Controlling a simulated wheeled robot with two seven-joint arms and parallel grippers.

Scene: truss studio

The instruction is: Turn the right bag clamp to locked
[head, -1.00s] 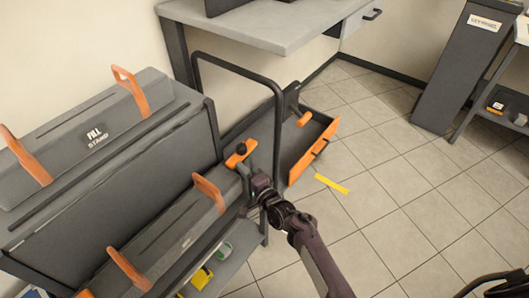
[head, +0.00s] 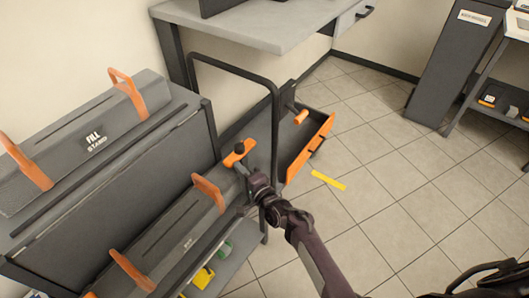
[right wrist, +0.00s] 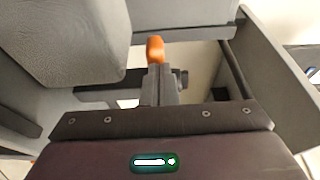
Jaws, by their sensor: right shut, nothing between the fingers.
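An orange lever with a dark knob (head: 238,154) sits at the right end of the fill stand (head: 150,170). A second orange handle (head: 301,117) stands farther right, above an orange-edged tray. I cannot tell for certain which is the right bag clamp, and no lock marking is readable. My right gripper (head: 246,174) is shut and empty, just below the knobbed lever. In the right wrist view, the shut fingers (right wrist: 160,84) point at an orange end (right wrist: 155,48); I cannot tell whether they touch it. My left gripper is out of view.
A black tube frame (head: 277,120) rises just right of my right gripper. The orange-edged tray (head: 310,143) is beyond it. A grey table (head: 250,25) stands behind. Orange uprights (head: 208,192) line the fill stand. Tiled floor at right is open, with a yellow strip (head: 328,180).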

